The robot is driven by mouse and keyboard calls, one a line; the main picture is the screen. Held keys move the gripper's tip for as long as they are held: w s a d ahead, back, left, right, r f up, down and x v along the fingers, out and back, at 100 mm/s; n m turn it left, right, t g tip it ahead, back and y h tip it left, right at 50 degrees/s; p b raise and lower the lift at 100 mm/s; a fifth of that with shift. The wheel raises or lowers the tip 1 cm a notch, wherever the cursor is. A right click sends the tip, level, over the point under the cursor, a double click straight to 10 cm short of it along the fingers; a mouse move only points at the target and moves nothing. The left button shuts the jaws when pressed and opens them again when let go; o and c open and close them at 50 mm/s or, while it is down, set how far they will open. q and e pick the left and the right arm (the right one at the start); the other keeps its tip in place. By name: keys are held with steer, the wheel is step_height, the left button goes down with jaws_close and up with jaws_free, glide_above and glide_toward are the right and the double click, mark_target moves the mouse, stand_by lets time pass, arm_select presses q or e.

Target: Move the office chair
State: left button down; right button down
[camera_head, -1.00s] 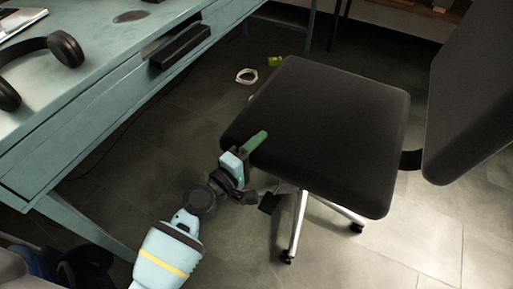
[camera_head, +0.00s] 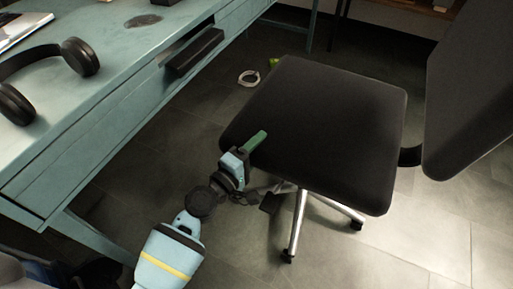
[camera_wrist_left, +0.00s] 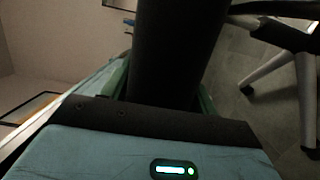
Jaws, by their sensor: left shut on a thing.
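The office chair has a black seat (camera_head: 325,130), a black backrest (camera_head: 470,95) at the right and silver base legs (camera_head: 300,220) on the floor. My left gripper (camera_head: 248,150) is at the seat's near left edge. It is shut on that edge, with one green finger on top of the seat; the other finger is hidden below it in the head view. In the left wrist view the dark seat (camera_wrist_left: 175,50) fills the space between the green fingers (camera_wrist_left: 160,95), and the chair's legs (camera_wrist_left: 275,70) show at the right. My right gripper is not in view.
A teal desk (camera_head: 110,130) stands at the left, with black headphones (camera_head: 45,75) on it. A white ring-shaped object (camera_head: 248,78) and a small green object (camera_head: 273,63) lie on the floor behind the seat. Tiled floor (camera_head: 420,245) is clear at the front right.

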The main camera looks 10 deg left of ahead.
arm_select(q)
steer(key=shift+w+a, duration=0.1)
steer(key=shift+a, duration=0.2)
steer(key=c, duration=0.5)
jaws_free()
steer(key=shift+o, duration=0.7)
steer(key=shift+d, duration=0.15)
steer(key=v, duration=0.8)
steer(key=shift+c, duration=0.2)
